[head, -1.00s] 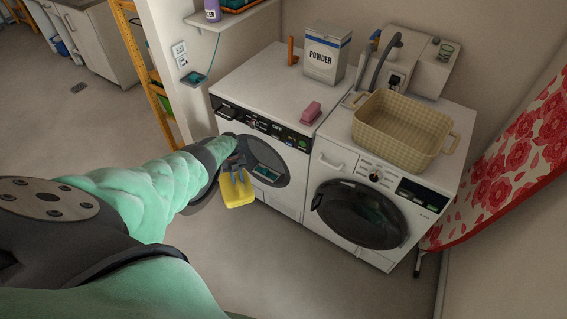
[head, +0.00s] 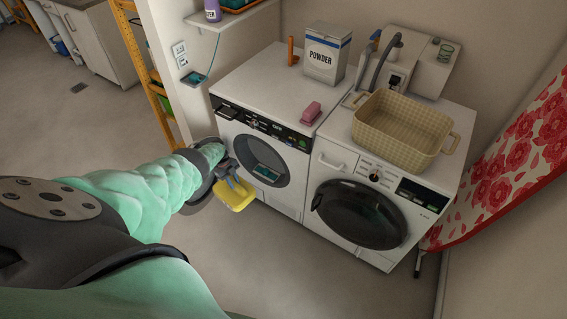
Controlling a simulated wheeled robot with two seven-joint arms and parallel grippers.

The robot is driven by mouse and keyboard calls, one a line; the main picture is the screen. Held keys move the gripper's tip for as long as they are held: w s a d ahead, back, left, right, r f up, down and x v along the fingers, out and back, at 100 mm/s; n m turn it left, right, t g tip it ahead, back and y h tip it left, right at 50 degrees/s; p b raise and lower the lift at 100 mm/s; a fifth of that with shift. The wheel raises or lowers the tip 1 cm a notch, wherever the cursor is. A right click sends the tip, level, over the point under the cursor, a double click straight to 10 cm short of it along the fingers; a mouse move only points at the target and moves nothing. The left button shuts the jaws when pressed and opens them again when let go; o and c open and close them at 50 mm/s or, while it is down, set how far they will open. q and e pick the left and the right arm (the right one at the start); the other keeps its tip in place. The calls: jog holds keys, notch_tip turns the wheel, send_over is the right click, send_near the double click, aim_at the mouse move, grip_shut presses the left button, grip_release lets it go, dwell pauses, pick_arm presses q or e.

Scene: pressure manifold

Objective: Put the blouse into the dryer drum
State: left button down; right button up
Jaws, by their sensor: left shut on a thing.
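My left gripper (head: 229,174) is shut on a yellow cloth item (head: 235,195), which looks like the blouse and hangs below the fingers. Both are in front of the left machine (head: 290,186), at the left of its round front opening (head: 268,160). Something teal shows inside that opening. This machine has a black control panel and appears to be the dryer; no label is readable. A dark curved rim (head: 208,190) shows around my left wrist; I cannot tell whether it is the machine's open door. The yellow cloth appears outside the drum. My right gripper is not in view.
The right machine (head: 330,185) has a dark round door (head: 360,214) and a beige basket (head: 403,132) on top. A powder box (head: 326,52) and pink object (head: 311,109) stand on the left machine. A red floral cloth (head: 510,165) hangs at right. The floor in front is clear.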

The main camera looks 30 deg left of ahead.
pick_arm(q)
jog(key=shift+s+a+f+n+t, duration=0.1)
jog(key=shift+a+f+n+t, duration=0.15)
jog(key=shift+n, duration=0.3)
jog(key=shift+a+f+n+t, duration=0.1)
jog(key=shift+a+n+t, duration=0.15)
jog(key=shift+n, duration=0.3)
jog(key=shift+s, duration=0.1)
